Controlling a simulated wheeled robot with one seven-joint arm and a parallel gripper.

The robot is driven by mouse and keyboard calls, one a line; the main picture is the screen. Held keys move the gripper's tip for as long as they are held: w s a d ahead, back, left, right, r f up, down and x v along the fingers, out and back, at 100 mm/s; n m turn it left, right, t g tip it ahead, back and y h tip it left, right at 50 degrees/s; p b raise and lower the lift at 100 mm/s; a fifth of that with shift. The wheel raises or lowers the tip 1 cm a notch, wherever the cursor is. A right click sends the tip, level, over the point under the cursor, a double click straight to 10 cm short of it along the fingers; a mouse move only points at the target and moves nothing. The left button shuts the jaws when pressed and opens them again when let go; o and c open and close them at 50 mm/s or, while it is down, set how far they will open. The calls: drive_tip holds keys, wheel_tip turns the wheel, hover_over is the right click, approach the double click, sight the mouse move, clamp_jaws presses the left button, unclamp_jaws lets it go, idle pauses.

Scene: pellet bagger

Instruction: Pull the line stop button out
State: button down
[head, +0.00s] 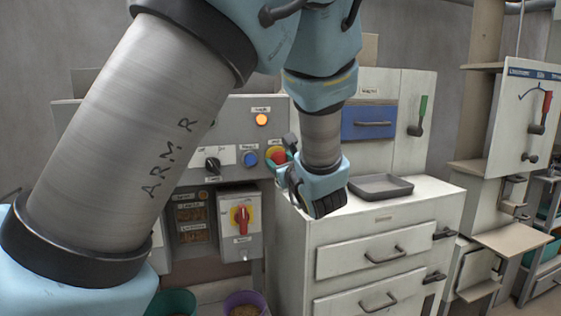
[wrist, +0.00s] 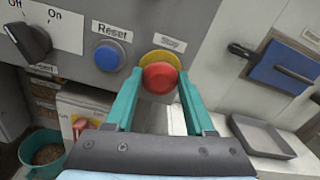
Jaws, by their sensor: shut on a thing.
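The line stop button is a red mushroom button (wrist: 159,78) on a yellow ring (wrist: 161,58), under a label reading Stop, on a grey control panel (wrist: 140,14). In the head view the red button (head: 278,156) shows just left of my wrist, partly covered by my gripper (head: 285,170). In the wrist view my gripper (wrist: 158,92) has its two teal fingers on either side of the red button, shut on it. The exact contact between fingertips and button is hard to see.
A blue Reset button (wrist: 109,56) and a black Off/On knob (wrist: 30,40) sit left of the stop button. A grey tray (head: 381,186) lies on the white cabinet (head: 400,215) at right. A red rotary switch (head: 241,217) is below the panel.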

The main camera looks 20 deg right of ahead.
drive_tip(key=shift+s+f+b, duration=0.1)
drive_tip(key=shift+s+b, duration=0.25)
drive_tip(key=shift+s, duration=0.2)
drive_tip(key=shift+c, duration=1.2)
unclamp_jaws()
drive_tip(key=shift+s+a, duration=0.1)
drive_tip(key=s+a+b, duration=0.1)
drive_tip(key=s+b, duration=0.1)
drive_tip(key=s, duration=0.8)
drive_tip(key=shift+s+a+b, duration=0.15)
drive_tip(key=shift+s+b, duration=0.15)
drive_tip(key=shift+s, duration=0.05)
